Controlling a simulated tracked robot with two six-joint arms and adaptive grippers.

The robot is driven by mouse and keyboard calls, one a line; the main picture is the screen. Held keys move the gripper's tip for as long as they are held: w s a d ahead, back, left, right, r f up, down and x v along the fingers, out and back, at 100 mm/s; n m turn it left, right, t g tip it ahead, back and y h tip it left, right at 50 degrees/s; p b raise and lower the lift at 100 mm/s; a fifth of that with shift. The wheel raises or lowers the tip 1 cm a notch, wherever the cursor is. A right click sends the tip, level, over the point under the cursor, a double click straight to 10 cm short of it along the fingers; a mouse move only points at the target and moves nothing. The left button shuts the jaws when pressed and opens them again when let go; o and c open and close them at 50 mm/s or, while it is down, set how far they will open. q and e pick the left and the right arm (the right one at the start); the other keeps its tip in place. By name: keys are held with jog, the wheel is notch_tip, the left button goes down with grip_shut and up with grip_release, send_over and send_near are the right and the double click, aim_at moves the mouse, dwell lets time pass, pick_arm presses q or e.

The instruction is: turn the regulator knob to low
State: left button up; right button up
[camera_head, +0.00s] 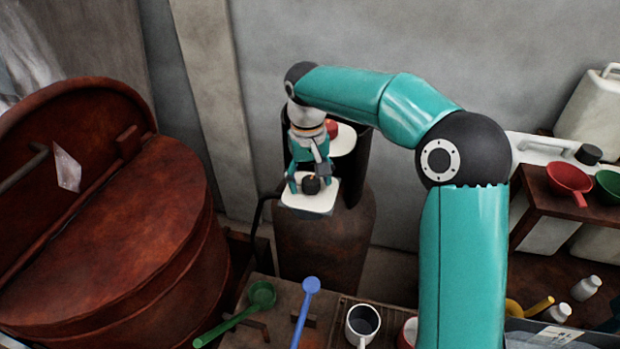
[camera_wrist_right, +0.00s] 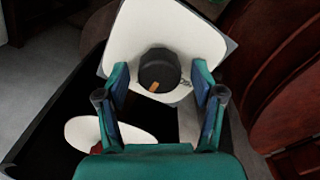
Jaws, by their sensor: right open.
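The regulator knob (camera_head: 311,185) is a small black cylinder on a white plate (camera_head: 310,201) above a rusty cylinder (camera_head: 325,240). In the right wrist view the knob (camera_wrist_right: 159,70) has an orange pointer mark toward its lower left edge. My right gripper (camera_head: 307,180) is at the knob in the head view. In the right wrist view its fingers (camera_wrist_right: 160,85) are open, one on each side of the knob, with gaps between. The scale markings are mostly hidden or too small to read. My left gripper is not in view.
A second white disc with a red part (camera_head: 341,138) sits behind the plate. A large rusty vat (camera_head: 120,230) stands at left. A low table in front holds a green ladle (camera_head: 262,295), a blue ladle (camera_head: 311,286) and a mug (camera_head: 362,322). A shelf with funnels (camera_head: 569,180) is at right.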

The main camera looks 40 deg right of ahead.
aim_at(309, 179)
jog(key=shift+r, duration=0.1)
notch_tip(309, 179, up, 12)
jog(key=shift+a, duration=0.2)
dwell(0.3)
jog(key=shift+f, duration=0.25)
